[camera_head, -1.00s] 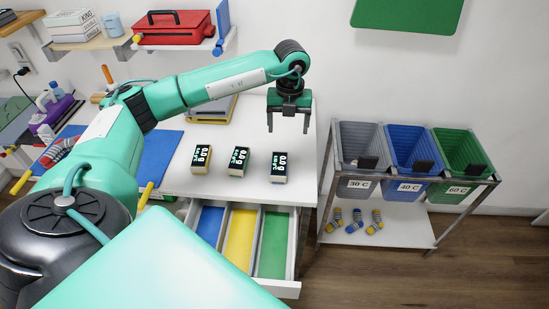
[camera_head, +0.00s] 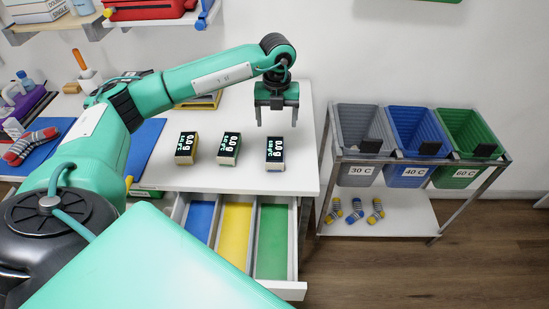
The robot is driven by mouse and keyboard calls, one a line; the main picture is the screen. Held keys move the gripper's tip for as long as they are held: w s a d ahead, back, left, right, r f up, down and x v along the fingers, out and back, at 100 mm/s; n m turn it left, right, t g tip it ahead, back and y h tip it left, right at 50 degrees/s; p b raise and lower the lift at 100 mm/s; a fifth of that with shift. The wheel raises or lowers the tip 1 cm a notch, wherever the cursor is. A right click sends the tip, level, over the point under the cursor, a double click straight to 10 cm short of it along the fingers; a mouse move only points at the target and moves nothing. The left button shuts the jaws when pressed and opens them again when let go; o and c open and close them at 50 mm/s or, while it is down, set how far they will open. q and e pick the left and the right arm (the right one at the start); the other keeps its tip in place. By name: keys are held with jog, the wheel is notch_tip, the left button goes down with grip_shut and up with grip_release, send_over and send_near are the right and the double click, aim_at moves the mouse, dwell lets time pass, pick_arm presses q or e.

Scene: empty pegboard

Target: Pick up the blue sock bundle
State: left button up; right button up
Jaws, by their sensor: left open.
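Three small striped sock bundles lie on the lower shelf of the bin rack, at the right. The middle one, with blue at its end, looks like the blue sock bundle (camera_head: 355,210). A yellow and grey bundle (camera_head: 334,210) lies to its left and another yellow one (camera_head: 376,211) to its right. My left gripper (camera_head: 277,119) is open and empty, pointing down over the back right part of the white table, left of and well above the bundles. My right gripper is not in view.
The rack holds a grey bin (camera_head: 357,126), a blue bin (camera_head: 418,130) and a green bin (camera_head: 470,134) above the shelf. Three small display boxes (camera_head: 275,153) stand on the table. An open drawer (camera_head: 237,235) juts out at the table's front. Wooden floor right of the rack is clear.

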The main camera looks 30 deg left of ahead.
aim_at(275, 148)
pick_arm(q)
notch_tip(275, 148, down, 8)
jog(key=shift+r+p, duration=0.1)
jog(key=shift+p, duration=1.05)
jog(key=f+p, duration=0.2)
jog(key=f, duration=0.3)
jog(key=shift+a+f+p, duration=0.1)
jog(key=shift+a+p, duration=0.2)
jog(key=shift+p, duration=0.1)
jog(key=shift+f, duration=0.25)
jog(key=c, duration=1.1)
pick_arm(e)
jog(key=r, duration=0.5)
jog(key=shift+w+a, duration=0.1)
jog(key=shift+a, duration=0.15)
pick_arm(q)
jog(key=shift+r, duration=0.1)
